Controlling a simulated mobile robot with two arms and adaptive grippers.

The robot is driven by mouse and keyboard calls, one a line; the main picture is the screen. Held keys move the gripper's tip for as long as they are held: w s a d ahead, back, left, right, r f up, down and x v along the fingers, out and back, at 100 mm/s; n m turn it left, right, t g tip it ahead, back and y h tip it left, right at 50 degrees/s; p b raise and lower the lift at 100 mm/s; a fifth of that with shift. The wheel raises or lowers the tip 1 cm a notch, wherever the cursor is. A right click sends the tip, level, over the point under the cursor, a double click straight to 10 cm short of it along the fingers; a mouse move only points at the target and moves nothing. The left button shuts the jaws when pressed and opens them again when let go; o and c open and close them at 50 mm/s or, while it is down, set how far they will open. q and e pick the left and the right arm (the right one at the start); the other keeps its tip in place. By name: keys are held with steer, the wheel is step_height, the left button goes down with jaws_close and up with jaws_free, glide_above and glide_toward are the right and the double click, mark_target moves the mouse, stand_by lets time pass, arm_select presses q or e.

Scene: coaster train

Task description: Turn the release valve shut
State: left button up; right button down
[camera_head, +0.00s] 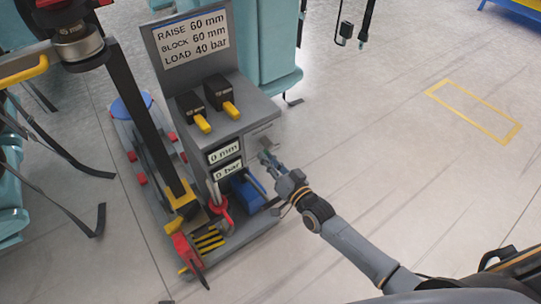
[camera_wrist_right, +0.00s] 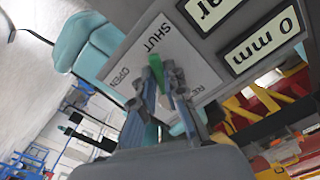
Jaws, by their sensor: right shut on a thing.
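The release valve has a green handle (camera_wrist_right: 156,68) in front of a white plate (camera_wrist_right: 190,60) marked SHUT, OPEN and a partly hidden word. The handle's visible end lies close to the word SHUT, with OPEN to its left. My right gripper (camera_wrist_right: 163,85) is shut on the green handle; its fingers hide part of it. In the head view my right gripper (camera_head: 268,160) is at the right side of the grey console (camera_head: 262,112), where the valve itself is too small to make out. My left gripper is not in view.
The console displays read 0 mm (camera_head: 223,152) and 0 bar (camera_head: 228,170). Two black boxes with yellow levers (camera_head: 203,124) sit on its top. A red handle (camera_head: 222,207) and a blue box (camera_head: 248,193) are low at its front. Floor to the right is clear.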

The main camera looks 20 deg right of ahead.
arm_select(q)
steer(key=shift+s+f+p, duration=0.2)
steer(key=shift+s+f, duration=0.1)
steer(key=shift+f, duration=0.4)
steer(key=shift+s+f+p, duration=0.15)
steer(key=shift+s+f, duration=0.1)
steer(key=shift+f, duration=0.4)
arm_select(e)
steer(key=shift+s+a+r+m, duration=0.1)
steer(key=shift+a+r+m, duration=0.1)
steer(key=shift+m, duration=0.65)
steer(key=shift+s+a+r+m, duration=0.1)
steer(key=shift+a+m, duration=0.1)
steer(key=shift+m, duration=0.65)
steer(key=c, duration=1.4)
jaws_free()
steer(key=shift+s+d, duration=0.1)
steer(key=shift+s, duration=0.1)
steer(key=v, duration=1.1)
steer(key=shift+s, duration=0.25)
